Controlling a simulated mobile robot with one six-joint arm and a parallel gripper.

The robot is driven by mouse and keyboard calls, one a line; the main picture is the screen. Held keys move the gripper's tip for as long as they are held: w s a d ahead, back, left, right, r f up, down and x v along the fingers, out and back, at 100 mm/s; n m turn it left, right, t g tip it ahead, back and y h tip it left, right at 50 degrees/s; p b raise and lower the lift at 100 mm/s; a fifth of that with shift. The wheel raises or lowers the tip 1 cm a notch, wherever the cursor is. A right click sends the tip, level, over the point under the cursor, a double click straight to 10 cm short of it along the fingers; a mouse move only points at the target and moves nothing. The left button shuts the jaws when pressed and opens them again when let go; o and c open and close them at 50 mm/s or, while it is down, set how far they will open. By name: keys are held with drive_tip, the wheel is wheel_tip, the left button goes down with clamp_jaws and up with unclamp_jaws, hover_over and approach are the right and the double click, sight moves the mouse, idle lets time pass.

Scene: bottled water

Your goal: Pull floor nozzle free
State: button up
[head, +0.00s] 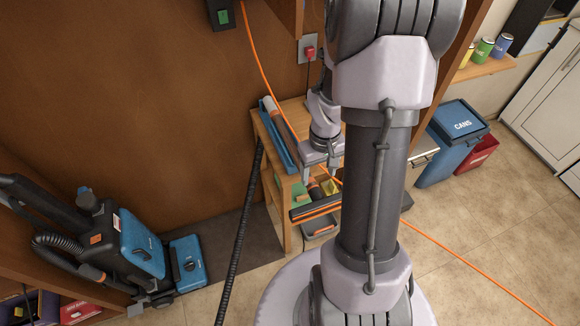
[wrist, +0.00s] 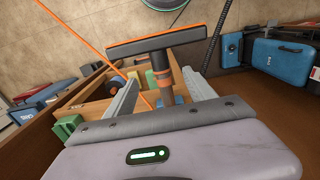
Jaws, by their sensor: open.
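The floor nozzle (wrist: 158,43) is a wide dark bar with an orange edge and a neck with an orange collar. In the wrist view its neck rises between the two fingers of my gripper (wrist: 160,92), which are open with gaps visible on both sides. In the head view the nozzle (head: 316,206) sticks out at the front of a small wooden shelf unit (head: 286,215). My gripper (head: 319,174) is just above and behind the nozzle bar there. The lower end of the neck is hidden.
An orange cord (head: 452,252) runs from the wall past the shelf and across the floor. A black hose (head: 240,230) hangs left of the shelf. A blue vacuum cleaner (head: 140,245) stands left. A blue CANS bin (head: 455,140) and red bin (head: 477,155) stand right.

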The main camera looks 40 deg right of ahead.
sight(325, 206)
drive_tip(key=f+b, duration=0.2)
drive_tip(key=f, duration=0.1)
drive_tip(key=f+b, duration=0.6)
drive_tip(key=f, duration=0.1)
drive_tip(key=shift+s+a, duration=0.1)
drive_tip(key=shift+s, duration=0.25)
drive_tip(key=shift+r, duration=0.15)
drive_tip(key=shift+c, duration=0.3)
clamp_jaws()
drive_tip(key=shift+s, duration=0.1)
drive_tip(key=shift+s+a+b, duration=0.1)
drive_tip(key=shift+s+a, duration=0.1)
drive_tip(key=shift+s, duration=0.55)
drive_tip(key=shift+s+a+b, duration=0.1)
drive_tip(key=shift+s+a, duration=0.1)
drive_tip(key=shift+s, duration=0.6)
drive_tip(key=shift+s+a+b, duration=0.1)
drive_tip(key=shift+s+a, duration=0.1)
drive_tip(key=shift+s, duration=0.55)
